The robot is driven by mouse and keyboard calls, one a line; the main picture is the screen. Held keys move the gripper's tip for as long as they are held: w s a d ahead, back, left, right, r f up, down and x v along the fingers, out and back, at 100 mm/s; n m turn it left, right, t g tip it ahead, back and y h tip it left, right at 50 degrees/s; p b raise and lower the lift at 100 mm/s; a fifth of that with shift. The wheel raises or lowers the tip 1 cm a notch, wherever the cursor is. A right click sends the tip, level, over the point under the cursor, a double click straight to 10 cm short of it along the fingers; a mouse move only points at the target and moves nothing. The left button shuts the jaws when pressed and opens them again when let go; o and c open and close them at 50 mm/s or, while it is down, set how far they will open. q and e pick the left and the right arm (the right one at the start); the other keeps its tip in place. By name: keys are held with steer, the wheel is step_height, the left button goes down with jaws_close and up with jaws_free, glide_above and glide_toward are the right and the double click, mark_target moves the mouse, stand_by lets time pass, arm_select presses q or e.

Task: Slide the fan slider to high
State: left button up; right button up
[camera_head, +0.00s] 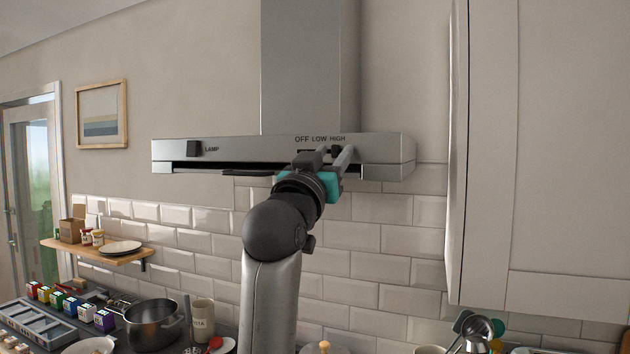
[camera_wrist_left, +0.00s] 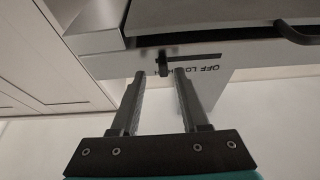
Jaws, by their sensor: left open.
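The range hood (camera_head: 230,150) carries OFF, LOW and HIGH labels on its front, above a dark slot (camera_wrist_left: 203,57). The small black fan slider (camera_head: 336,150) is under the HIGH label. In the left wrist view, the slider (camera_wrist_left: 163,65) stands at the end of the slot away from OFF. My left gripper (camera_head: 331,156) is raised to the hood front, open, with one finger on each side of the slider. In the left wrist view, the fingertips (camera_wrist_left: 161,74) are apart with the slider between them; contact is unclear. My right gripper is out of view.
A black LAMP switch (camera_head: 193,148) is at the hood's left. A tall cabinet (camera_head: 545,150) stands close on the right. Below are a pot (camera_head: 153,324), a mug (camera_head: 203,319) and several small coloured boxes.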

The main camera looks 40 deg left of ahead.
arm_select(q)
steer(key=b+v, duration=1.1)
steer(key=v, duration=0.3)
steer(key=shift+s, duration=0.15)
steer(key=shift+d+f, duration=0.1)
stand_by(0.4)
